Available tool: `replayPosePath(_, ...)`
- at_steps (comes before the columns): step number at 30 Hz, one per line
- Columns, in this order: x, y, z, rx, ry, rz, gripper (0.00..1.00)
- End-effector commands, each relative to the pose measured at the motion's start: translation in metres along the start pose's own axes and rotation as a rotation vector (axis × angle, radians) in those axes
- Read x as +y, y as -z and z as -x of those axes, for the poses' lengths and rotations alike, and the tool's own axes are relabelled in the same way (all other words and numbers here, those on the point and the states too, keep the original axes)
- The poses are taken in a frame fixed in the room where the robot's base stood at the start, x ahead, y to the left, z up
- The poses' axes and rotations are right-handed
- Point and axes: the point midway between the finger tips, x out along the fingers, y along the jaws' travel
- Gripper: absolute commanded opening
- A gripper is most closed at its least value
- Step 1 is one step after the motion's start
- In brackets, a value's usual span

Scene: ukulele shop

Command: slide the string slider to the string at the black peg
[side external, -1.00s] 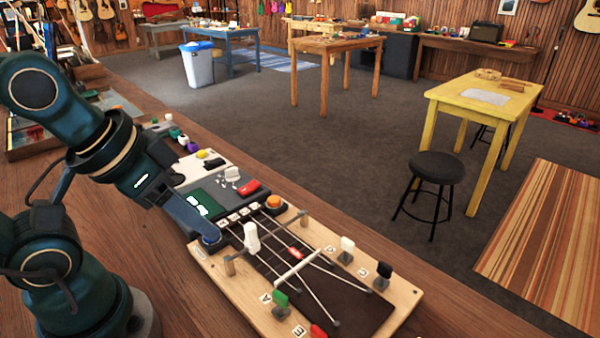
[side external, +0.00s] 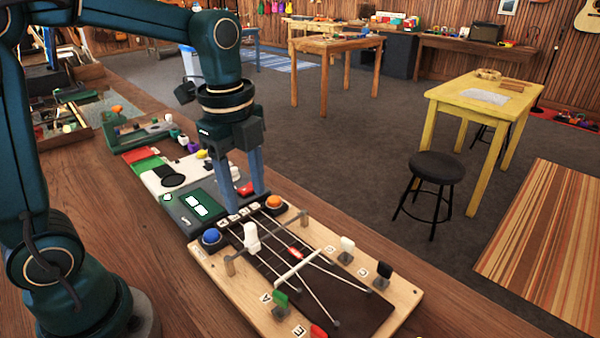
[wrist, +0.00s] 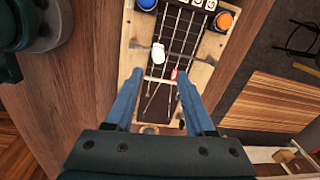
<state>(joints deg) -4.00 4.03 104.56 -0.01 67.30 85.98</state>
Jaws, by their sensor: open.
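The wooden string board (side external: 240,302) lies on the bench with a dark fretboard and pale strings. A white upright knob (side external: 251,238), which looks like the string slider, stands on the cross rod between two wooden posts, towards the left post. It also shows in the wrist view (wrist: 158,53). The black peg (side external: 384,271) stands at the board's right edge, near a white peg (side external: 347,245). A green peg (side external: 280,299) and a red peg (side external: 318,331) are on the near side. My gripper (side external: 244,191) is open and empty, pointing down around the board's far end, apart from the knob.
A blue button (side external: 211,236) and an orange button (side external: 274,202) flank the far end of the strings. A white bar (side external: 297,268) and a small red piece (side external: 296,250) sit over the strings. A box with a green panel (side external: 197,206) adjoins the board.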

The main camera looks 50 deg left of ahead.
Motion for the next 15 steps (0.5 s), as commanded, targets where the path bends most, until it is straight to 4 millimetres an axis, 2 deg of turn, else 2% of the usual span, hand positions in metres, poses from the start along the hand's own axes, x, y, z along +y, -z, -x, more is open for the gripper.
replayPosePath(6, -0.003, -0.003, -0.021, -0.006, -0.072, 0.015, 0.54)
replayPosePath(15, 0.001, -0.003, -0.056, -0.006, -0.080, 0.017, 0.54)
